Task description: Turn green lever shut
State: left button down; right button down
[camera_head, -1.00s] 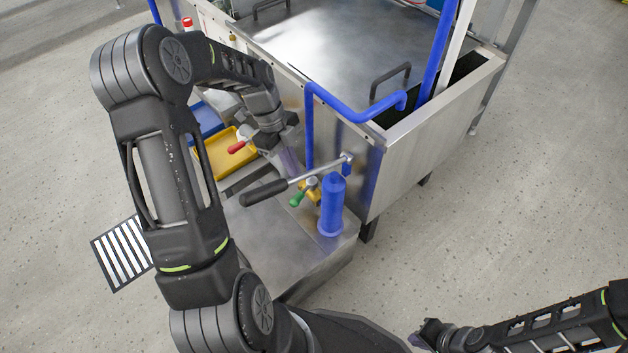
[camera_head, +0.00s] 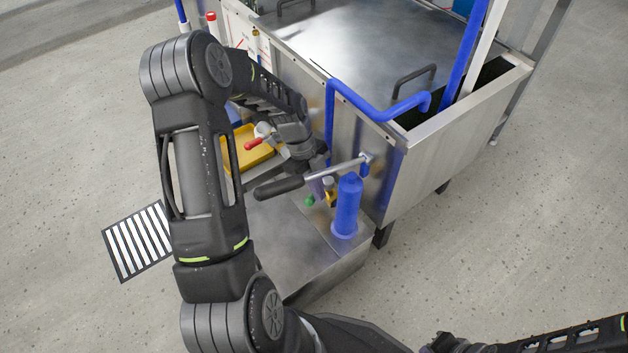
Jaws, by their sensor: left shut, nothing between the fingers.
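The green lever (camera_head: 310,201) sits on a small brass valve (camera_head: 331,198), left of the blue pump cylinder (camera_head: 347,205). Only the lever's green end shows; the rest is hidden behind my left gripper. My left gripper (camera_head: 318,188) points down from the upper left with its fingers shut and empty. It is right at the lever in the picture, below the long pump handle; I cannot tell whether it touches. My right gripper (camera_head: 438,344) shows only partly at the bottom edge, and its fingers are not clear.
A long steel pump handle with a black grip (camera_head: 279,187) crosses close to my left gripper. A steel tank (camera_head: 440,150) with blue pipes stands right. The floor is open around.

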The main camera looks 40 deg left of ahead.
pick_arm(q)
jog(key=shift+d+f, duration=0.25)
jog(key=shift+f, duration=0.35)
jog(key=shift+a, duration=0.1)
jog(key=m, duration=0.1)
jog(key=a+m+g, duration=0.1)
jog(key=m, duration=0.1)
jog(key=shift+s+a+p, duration=0.1)
jog(key=shift+a+p, duration=0.2)
jog(key=p+v, duration=0.2)
jog(key=v, duration=0.5)
jog(key=shift+r, duration=0.45)
jog(key=shift+a, duration=0.1)
